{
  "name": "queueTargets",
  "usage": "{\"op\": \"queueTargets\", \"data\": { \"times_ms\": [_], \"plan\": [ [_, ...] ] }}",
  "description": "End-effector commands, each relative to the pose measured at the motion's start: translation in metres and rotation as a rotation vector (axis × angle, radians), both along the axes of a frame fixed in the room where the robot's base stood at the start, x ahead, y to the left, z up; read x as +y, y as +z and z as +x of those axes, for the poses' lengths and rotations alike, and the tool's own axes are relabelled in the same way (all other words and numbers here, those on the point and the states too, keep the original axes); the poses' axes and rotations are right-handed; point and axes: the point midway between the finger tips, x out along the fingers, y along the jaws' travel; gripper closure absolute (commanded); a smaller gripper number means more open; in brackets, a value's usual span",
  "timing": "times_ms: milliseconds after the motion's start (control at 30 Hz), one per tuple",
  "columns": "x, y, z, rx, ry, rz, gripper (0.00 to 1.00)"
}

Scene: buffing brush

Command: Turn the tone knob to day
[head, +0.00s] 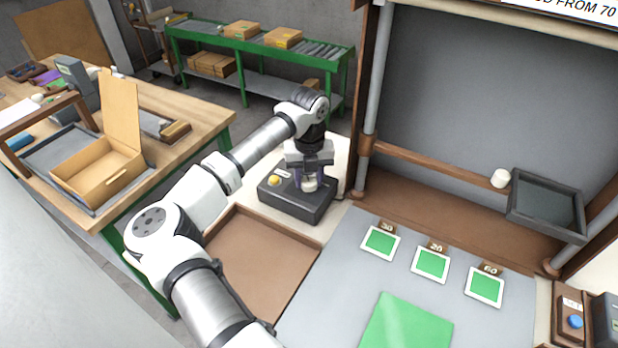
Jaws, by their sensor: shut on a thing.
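A dark grey box (290,206) sits on a pale surface near the middle of the head view. It has a yellow button (274,180) at its left and a pale round knob (310,185) on its top at the right. My gripper (310,181) points down over the box, and its fingers are shut on the knob, one on each side. The fingers and wrist partly cover the knob. Its markings, the day position and the way it points are too small or hidden to read.
An empty brown tray (262,262) lies in front of the box. A wooden post and frame (365,146) stand just right of it. Green cards numbered 30, 20 and 60 lie on the grey table (330,290). A workbench with an open carton (98,172) stands at left.

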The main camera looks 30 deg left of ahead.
Motion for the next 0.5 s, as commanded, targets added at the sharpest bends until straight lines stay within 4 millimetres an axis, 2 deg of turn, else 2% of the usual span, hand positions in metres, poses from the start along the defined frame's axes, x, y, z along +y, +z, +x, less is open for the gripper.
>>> {"op": "queueTargets", "data": {
  "times_ms": [267,500],
  "plan": [
    [0.0005,-0.0043,0.0004,-0.002,-0.142,0.004,0.86],
    [0.0002,-0.0044,0.0006,-0.001,-0.351,0.005,0.86]
  ]
}}
